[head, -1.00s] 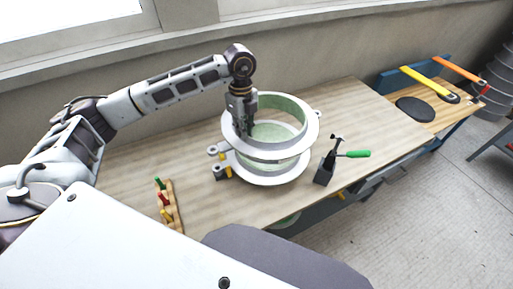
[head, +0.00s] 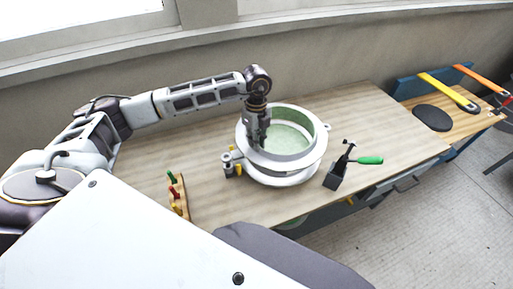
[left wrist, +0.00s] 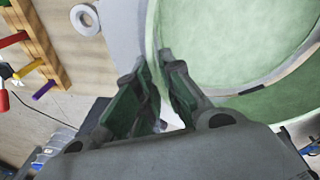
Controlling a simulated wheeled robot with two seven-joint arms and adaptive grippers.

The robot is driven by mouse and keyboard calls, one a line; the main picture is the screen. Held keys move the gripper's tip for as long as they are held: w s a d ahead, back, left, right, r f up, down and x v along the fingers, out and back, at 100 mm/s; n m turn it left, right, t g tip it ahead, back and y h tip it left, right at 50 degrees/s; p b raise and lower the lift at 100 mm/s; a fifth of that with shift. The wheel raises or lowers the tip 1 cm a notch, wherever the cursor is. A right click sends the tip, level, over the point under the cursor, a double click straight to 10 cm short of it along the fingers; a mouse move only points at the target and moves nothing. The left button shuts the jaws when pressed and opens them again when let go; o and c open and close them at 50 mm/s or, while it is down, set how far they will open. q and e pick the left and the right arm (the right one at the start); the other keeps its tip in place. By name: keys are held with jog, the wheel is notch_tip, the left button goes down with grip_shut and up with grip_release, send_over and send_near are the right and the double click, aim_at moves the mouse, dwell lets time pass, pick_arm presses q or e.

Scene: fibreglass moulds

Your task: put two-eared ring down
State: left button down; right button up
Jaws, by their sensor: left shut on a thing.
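The two-eared ring (head: 292,161) is pale grey-white with a green inside. My left gripper (head: 262,143) comes down from above and is shut on its wall at the left side. One ear (head: 230,157) points left and another (head: 328,127) right. The ring sits just above or on a lower pale ring (head: 287,181) on the table; I cannot tell whether they touch. In the left wrist view the gripper fingers (left wrist: 163,62) pinch the wall, and an ear with a round hole (left wrist: 85,18) shows beside it. My right gripper is not in view.
A wooden rack with coloured pegs (head: 178,193) stands left of the rings. A dark block holding a green-handled tool (head: 368,160) stands right, near the table's front edge. The wooden table (head: 365,105) is clear behind it. A second bench (head: 450,120) holds a black disc and long-handled tools.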

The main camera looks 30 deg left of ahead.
pick_arm(q)
jog(key=shift+f+p, duration=0.3)
jog(key=shift+f, duration=1.55)
jog(key=c, duration=1.5)
grip_release()
jog(key=shift+c, duration=0.2)
notch_tip(320, 180, up, 12)
jog(key=w+b, duration=0.1)
jog(key=b, duration=0.1)
jog(key=shift+w+a, duration=0.15)
jog(key=shift+a, duration=0.2)
